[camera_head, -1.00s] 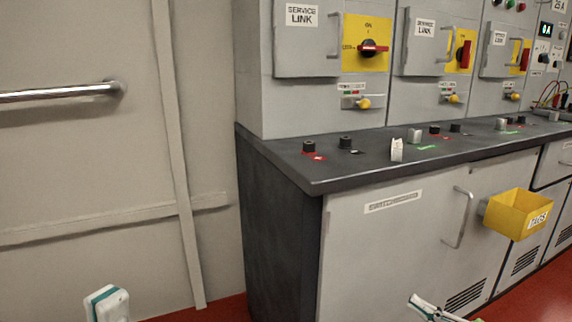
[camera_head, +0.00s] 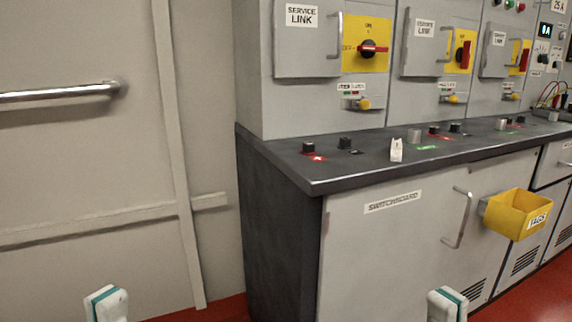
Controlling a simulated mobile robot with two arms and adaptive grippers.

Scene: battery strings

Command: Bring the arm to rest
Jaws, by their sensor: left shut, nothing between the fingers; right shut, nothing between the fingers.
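My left gripper (camera_head: 106,303) shows at the bottom edge, left of centre, as a white end with a teal stripe. It is shut and empty, in front of the bare wall panel. My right gripper (camera_head: 447,303) shows at the bottom edge, right of centre, with the same white and teal end. It is shut and empty, in front of the switchboard cabinet (camera_head: 375,260). Both grippers stand upright at about the same height. The rest of both arms is below the picture.
A dark countertop (camera_head: 290,170) with terminals and a small white tag block (camera_head: 396,149) runs along the cabinet. A yellow bin (camera_head: 517,214) and a door handle (camera_head: 459,218) stick out from its front. A metal handrail (camera_head: 60,94) is on the left wall.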

